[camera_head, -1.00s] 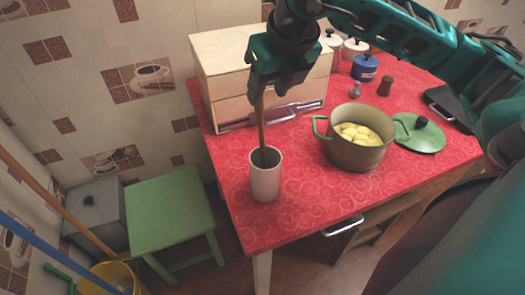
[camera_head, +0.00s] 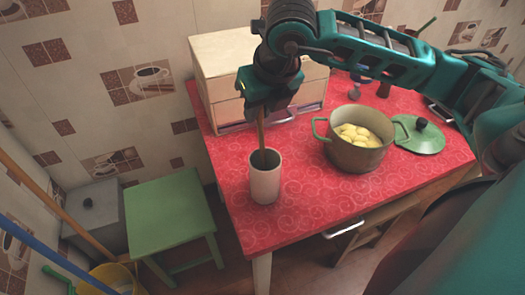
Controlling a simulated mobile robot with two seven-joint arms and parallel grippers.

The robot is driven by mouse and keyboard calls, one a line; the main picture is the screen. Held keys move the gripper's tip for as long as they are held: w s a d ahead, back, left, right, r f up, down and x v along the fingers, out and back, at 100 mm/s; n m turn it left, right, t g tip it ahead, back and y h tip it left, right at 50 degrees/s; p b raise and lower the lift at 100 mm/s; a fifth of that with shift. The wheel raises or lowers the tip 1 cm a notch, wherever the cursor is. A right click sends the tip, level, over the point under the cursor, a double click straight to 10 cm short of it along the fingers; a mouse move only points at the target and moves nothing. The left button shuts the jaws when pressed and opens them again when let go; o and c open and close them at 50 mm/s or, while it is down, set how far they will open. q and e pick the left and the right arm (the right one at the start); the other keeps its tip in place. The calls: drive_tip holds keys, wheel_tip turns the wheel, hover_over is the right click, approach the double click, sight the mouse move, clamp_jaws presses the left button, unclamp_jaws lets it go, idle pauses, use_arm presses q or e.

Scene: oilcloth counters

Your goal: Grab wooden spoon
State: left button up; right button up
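The wooden spoon (camera_head: 262,132) stands handle up in a pale cylindrical holder (camera_head: 265,183) near the left front edge of the red table. Its lower end is hidden inside the holder. My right gripper (camera_head: 266,108) points down at the top of the handle and covers the handle's upper end. I cannot make out whether its fingers are closed on the handle or only around it. My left gripper is out of view.
A pot (camera_head: 359,157) with yellow contents and a green lid (camera_head: 421,138) stand right of the holder on the red table (camera_head: 300,205). A wooden drawer box (camera_head: 222,55) is behind the gripper. A green stool (camera_head: 170,212) stands left of the table.

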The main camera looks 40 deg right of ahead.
clamp_jaws()
drive_tip(key=shift+r, duration=0.1)
